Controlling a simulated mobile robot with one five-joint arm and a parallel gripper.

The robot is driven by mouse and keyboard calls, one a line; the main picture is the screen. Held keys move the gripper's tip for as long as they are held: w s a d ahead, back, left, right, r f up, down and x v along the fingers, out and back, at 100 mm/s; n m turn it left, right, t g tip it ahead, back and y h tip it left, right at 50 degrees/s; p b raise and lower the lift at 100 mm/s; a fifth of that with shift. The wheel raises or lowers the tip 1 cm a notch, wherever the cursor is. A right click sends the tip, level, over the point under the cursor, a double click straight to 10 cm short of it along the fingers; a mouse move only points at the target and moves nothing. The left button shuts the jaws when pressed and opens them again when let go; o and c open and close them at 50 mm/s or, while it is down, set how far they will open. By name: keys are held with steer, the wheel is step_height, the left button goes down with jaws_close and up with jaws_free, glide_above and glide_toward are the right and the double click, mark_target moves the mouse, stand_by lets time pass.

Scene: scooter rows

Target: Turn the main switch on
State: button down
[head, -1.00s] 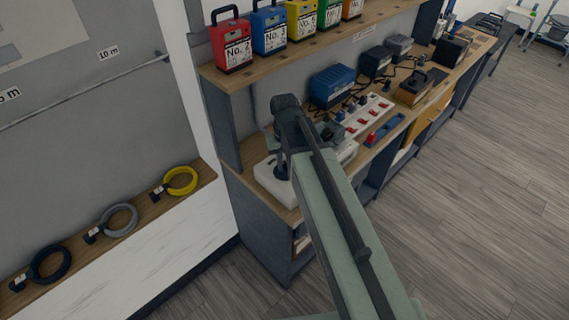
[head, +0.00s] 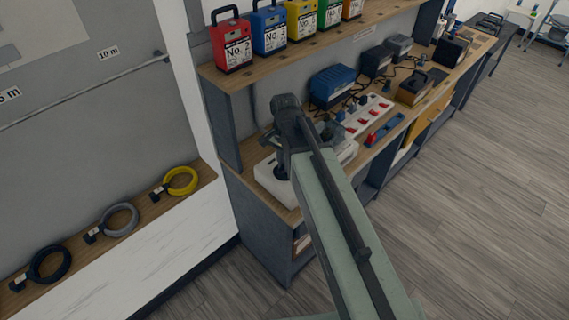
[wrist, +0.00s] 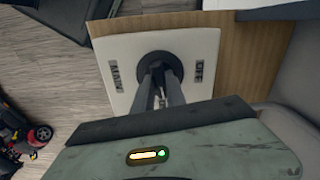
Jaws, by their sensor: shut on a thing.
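The main switch (wrist: 156,57) is a round black piece on a white box, seen in the wrist view. A label that seems to read MAIN is on the left of the plate and a second, hard-to-read label on the right. My gripper (wrist: 160,78) is shut on the switch, its two dark fingers reaching into the middle of the round piece. The part between the fingers is mostly hidden. In the head view the white box (head: 268,181) sits at the near end of the wooden bench, with my gripper (head: 283,168) over it and my arm hiding part of it.
Several coloured No.-labelled battery packs (head: 271,31) stand on the shelf above. A blue charger (head: 333,86), a white strip with red switches (head: 367,115) and a blue tray (head: 388,130) lie further along the bench. Cable rings (head: 118,219) lie on the left ledge.

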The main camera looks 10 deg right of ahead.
steer(key=shift+m, duration=0.8)
steer(key=c, duration=1.4)
jaws_free()
steer(key=shift+o, duration=0.2)
step_height(320, 180, up, 8)
steer(key=p, duration=0.8)
steer(key=shift+f, duration=0.1)
